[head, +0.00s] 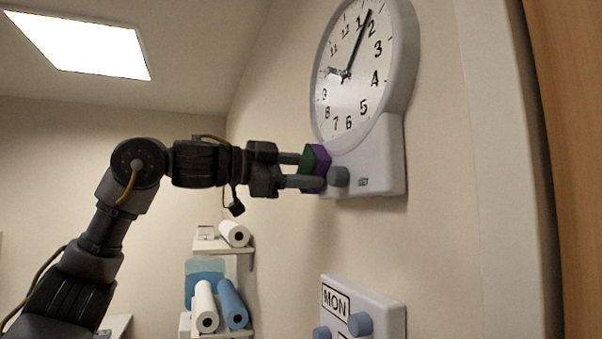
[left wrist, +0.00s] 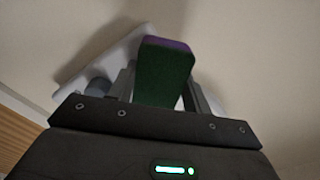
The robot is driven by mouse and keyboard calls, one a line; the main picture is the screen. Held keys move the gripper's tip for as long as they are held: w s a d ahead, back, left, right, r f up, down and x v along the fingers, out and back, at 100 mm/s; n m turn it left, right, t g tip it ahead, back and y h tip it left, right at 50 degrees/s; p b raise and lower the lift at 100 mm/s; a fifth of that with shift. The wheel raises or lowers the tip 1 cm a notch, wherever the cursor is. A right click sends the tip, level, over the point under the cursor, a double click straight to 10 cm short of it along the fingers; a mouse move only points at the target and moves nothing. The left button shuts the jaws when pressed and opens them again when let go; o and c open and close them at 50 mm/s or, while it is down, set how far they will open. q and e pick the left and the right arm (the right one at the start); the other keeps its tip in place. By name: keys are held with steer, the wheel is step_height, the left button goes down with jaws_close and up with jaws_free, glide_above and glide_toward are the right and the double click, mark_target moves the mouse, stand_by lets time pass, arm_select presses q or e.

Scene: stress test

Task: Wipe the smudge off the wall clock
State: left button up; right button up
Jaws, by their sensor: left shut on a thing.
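The wall clock (head: 340,110) has a white face, dark hands and a grey rim above a pale base with a round grey knob (head: 339,176). A small dark mark (head: 335,72) shows left of the hub; I cannot tell whether it is the smudge or part of a hand. My left gripper (head: 304,170) is shut on a green and purple sponge (head: 321,160), just left of the knob at the clock's lower left. I cannot tell whether the sponge touches the clock. In the left wrist view the sponge (left wrist: 162,78) hides part of the pale base (left wrist: 112,58).
A panel marked MON (head: 365,300) with blue-grey knobs is on the wall below the clock. Shelves (head: 237,247) at the back hold white rolls (head: 204,305) and a blue roll (head: 232,303). A wooden edge (head: 570,150) stands at the right. Bare wall lies between clock and panel.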

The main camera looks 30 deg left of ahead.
mark_target(310, 167)
arm_select(q)
steer(key=shift+s+d+f+b, duration=0.15)
steer(key=shift+s+d+b, duration=0.25)
steer(key=shift+s+d, duration=0.8)
steer(key=shift+d, duration=0.1)
steer(key=shift+w, duration=0.1)
steer(key=shift+w+a+r+p, duration=0.3)
steer(key=shift+w+a, duration=0.15)
steer(key=shift+a, duration=0.05)
steer(key=shift+w+a+f+p, duration=0.2)
steer(key=shift+w+a+p, duration=0.2)
steer(key=shift+w+a, duration=0.65)
steer(key=shift+s, duration=0.15)
steer(key=shift+s, duration=0.15)
